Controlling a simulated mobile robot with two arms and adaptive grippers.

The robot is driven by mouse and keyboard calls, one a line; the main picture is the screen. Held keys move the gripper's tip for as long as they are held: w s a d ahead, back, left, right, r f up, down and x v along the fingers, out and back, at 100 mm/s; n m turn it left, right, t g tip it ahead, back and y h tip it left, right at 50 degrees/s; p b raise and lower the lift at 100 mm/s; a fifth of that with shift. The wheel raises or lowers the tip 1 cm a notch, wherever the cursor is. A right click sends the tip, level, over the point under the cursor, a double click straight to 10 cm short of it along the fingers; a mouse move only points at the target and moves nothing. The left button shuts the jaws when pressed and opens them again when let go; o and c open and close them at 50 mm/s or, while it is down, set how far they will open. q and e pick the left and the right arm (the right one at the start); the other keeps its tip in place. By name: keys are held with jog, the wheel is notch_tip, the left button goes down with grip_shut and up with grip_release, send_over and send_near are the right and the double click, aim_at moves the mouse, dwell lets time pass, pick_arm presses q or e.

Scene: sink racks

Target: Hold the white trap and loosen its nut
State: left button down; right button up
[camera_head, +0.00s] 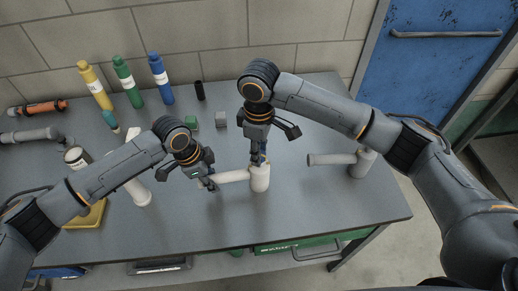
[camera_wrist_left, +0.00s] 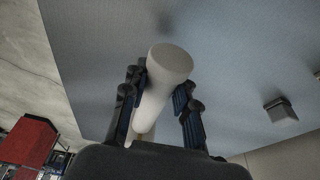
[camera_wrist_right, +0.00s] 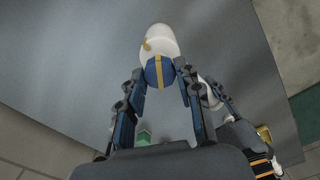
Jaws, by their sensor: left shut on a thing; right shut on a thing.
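The white trap (camera_head: 260,182) stands upright near the middle of the workbench, its side pipe (camera_head: 234,176) pointing left. My left gripper (camera_head: 212,183) is shut on this side pipe, which runs between its fingers in the left wrist view (camera_wrist_left: 148,108); the round trap body (camera_wrist_left: 171,62) shows beyond. My right gripper (camera_head: 259,158) reaches down from above and is shut on the nut at the top of the trap. In the right wrist view the nut (camera_wrist_right: 159,72) is blue with a yellowish stripe, between the fingertips. The fingers partly hide the nut in the head view.
A second pale trap (camera_head: 362,164) with a side pipe stands to the right. A white pipe piece (camera_head: 139,193) and a yellow tray (camera_head: 93,214) are at the left. Yellow, green and blue bottles (camera_head: 160,78), a green block (camera_head: 191,122) and a grey block (camera_head: 221,119) stand behind. The front right bench top is clear.

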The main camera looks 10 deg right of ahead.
jog(key=m, duration=0.5)
jog(key=shift+m, duration=2.4)
jog(key=o, duration=1.2)
jog(key=shift+c, duration=0.2)
jog(key=shift+r, duration=0.1)
pick_arm(q)
jog(key=c, duration=1)
grip_release()
pick_arm(e)
notch_tip(320, 180, up, 12)
pick_arm(q)
jog(key=shift+o, duration=0.2)
